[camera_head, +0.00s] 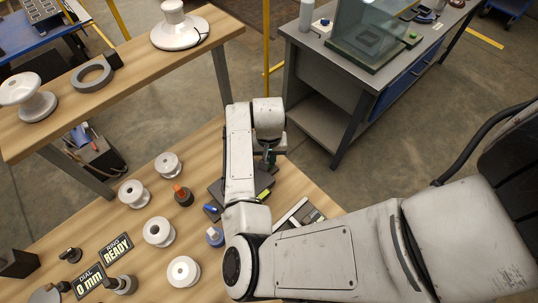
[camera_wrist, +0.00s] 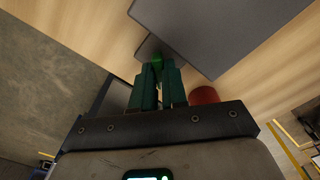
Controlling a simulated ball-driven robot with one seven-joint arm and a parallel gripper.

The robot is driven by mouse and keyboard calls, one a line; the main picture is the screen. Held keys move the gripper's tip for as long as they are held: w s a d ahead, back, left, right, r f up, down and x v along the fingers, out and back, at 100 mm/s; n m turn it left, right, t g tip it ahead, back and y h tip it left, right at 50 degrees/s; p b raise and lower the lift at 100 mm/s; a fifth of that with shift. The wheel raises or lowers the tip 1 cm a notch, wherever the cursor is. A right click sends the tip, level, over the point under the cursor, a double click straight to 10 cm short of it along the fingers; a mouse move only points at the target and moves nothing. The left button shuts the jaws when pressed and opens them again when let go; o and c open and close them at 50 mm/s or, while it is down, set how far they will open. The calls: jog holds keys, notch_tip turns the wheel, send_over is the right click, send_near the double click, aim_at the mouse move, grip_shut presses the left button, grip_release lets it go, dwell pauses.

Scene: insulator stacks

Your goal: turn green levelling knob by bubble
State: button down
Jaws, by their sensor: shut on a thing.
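In the wrist view, the two dark green fingers of my gripper (camera_wrist: 158,72) close around the small green knob (camera_wrist: 157,58), which shows at their tips. The knob sits at the edge of a dark grey plate (camera_wrist: 215,30). A red knob (camera_wrist: 204,95) is to the right of the fingers, apart from them. In the head view my gripper (camera_head: 268,158) is at the table's far edge, partly behind my arm. A yellow-green strip (camera_head: 264,194), perhaps the bubble vial, lies on the dark plate; the bubble itself is too small to read.
Several white insulator discs (camera_head: 159,231) stand on the wooden table, left of my arm. Signs read "RING READY" (camera_head: 116,249) and "DIAL 0 mm" (camera_head: 89,280). A grey workbench (camera_head: 375,60) is behind.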

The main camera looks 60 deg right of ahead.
dwell(0.4)
jog(key=c, duration=1.2)
grip_release()
jog(key=shift+o, duration=0.2)
